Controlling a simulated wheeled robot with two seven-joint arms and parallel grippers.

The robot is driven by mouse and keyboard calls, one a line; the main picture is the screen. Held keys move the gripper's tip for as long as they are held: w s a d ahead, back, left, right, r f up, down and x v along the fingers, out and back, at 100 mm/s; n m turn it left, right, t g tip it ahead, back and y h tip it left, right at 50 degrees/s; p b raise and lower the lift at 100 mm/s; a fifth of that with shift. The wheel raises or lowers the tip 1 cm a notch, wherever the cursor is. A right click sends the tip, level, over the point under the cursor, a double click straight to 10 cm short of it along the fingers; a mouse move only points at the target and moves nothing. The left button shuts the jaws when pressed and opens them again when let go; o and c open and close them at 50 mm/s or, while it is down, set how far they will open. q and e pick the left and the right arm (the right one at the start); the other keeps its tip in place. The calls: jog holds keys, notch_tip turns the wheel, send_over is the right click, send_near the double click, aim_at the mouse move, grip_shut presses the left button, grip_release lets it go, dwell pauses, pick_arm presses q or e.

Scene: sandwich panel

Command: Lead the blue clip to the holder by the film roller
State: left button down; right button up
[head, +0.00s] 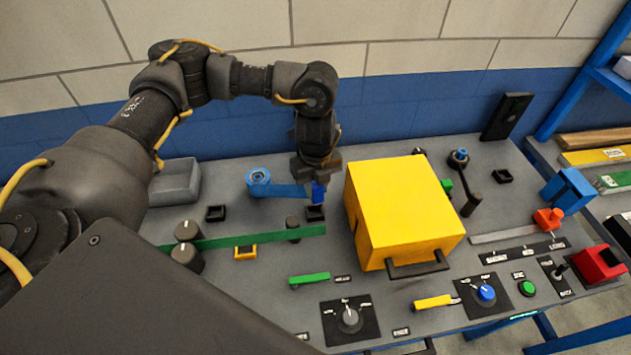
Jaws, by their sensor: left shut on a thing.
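The blue clip (318,193) is at the right end of a blue film strip (288,190), which runs out from the blue film roller (259,177) on the panel. My left gripper (316,172) points down and is shut on the blue clip. A small black holder (315,213) sits on the panel just below the clip in the picture. I cannot tell whether the clip touches it. My fingers hide the clip's upper part. My right gripper is not in view.
A yellow box (400,205) with a dark handle stands close to the right of the clip. A green strip (250,240) runs past grey rollers in front. Another black holder (215,213) is left. A grey bin (175,182) stands at the far left.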

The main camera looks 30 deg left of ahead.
aim_at(315, 198)
pick_arm(q)
jog(key=shift+w+a+f+m, duration=0.1)
jog(key=shift+a+f+m, duration=0.1)
jog(key=shift+m, duration=0.35)
jog(key=shift+a+f+m, duration=0.1)
jog(key=shift+f+m, duration=0.05)
jog(key=shift+m, duration=0.4)
jog(key=shift+f+m, duration=0.15)
jog(key=shift+m, duration=0.25)
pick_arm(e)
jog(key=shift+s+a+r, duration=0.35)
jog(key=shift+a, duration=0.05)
pick_arm(q)
jog(key=shift+f, duration=0.1)
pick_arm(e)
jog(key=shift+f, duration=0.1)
pick_arm(q)
jog(key=shift+f+b, duration=1.4)
jog(key=shift+b, duration=0.15)
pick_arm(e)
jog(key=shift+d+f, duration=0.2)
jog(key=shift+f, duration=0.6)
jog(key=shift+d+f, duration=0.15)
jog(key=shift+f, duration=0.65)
pick_arm(q)
jog(key=shift+p, duration=0.3)
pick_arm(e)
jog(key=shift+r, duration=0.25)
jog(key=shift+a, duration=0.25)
